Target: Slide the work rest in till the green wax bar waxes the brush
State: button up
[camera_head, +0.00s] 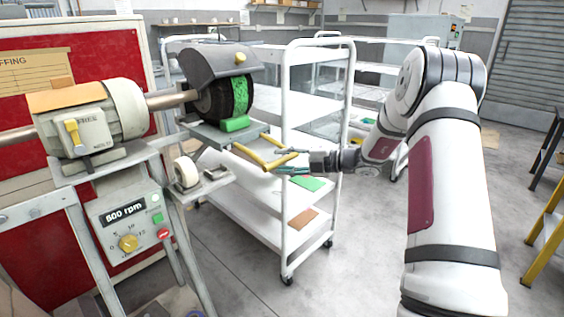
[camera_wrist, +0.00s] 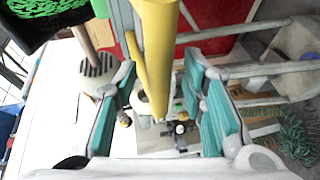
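The round dark brush (camera_head: 212,101) hangs under a grey guard and carries a bright green band (camera_head: 241,94). It also shows at the top left of the wrist view (camera_wrist: 22,30). The green wax bar (camera_head: 234,124) lies on the grey work rest (camera_head: 207,134), just below the brush's green band; I cannot tell whether they touch. A bent yellow handle (camera_head: 250,156) sticks out from the rest. My gripper (camera_head: 292,160) is at the handle's outer end. In the wrist view its teal pads (camera_wrist: 165,112) stand apart, with the yellow handle (camera_wrist: 155,45) between them and gaps beside it.
The motor (camera_head: 90,115) and its shaft are left of the brush. A white shelf cart (camera_head: 285,225) stands close behind my gripper. A yellow step stool (camera_head: 545,240) is at the right. The middle floor is clear.

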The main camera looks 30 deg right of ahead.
jog(key=v, duration=1.1)
dwell(0.9)
jog(key=b+x, duration=0.4)
jog(key=x, duration=0.8)
dwell(0.4)
grip_shut()
